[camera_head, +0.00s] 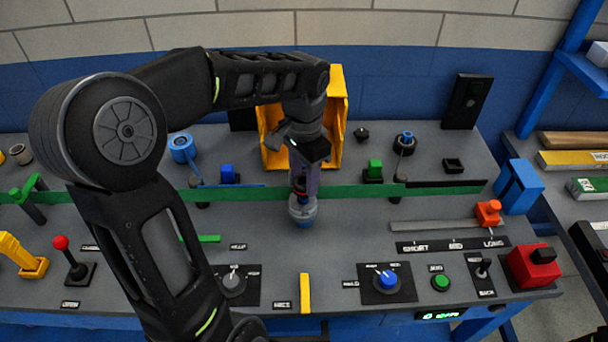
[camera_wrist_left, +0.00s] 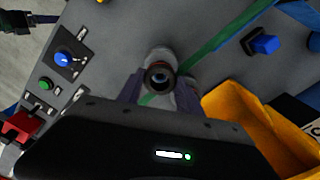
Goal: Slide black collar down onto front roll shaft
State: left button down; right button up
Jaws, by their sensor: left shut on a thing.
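My left gripper (camera_head: 303,190) points down over the middle of the panel and is shut on a small dark ring-like piece, which I take to be the black collar (camera_wrist_left: 160,78). In the left wrist view the collar sits between the two fingers, with a round opening facing the camera. Below the fingertips in the head view is a grey and blue round part (camera_head: 303,213), likely at the front roll shaft. The fingers hide most of the shaft, and I cannot tell whether the collar is around it. My right gripper is not in view.
A green strip (camera_head: 350,191) runs across the panel beside the gripper. A yellow bin (camera_head: 337,110) stands close behind it. A black round part with a blue top (camera_head: 404,143) is at the back right. Knobs and a red block (camera_head: 533,266) line the front.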

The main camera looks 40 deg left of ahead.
pick_arm(q)
jog(key=shift+f, duration=0.3)
jog(key=shift+f+b, duration=1.1)
jog(key=shift+f, duration=0.2)
jog(key=c, duration=0.7)
grip_release()
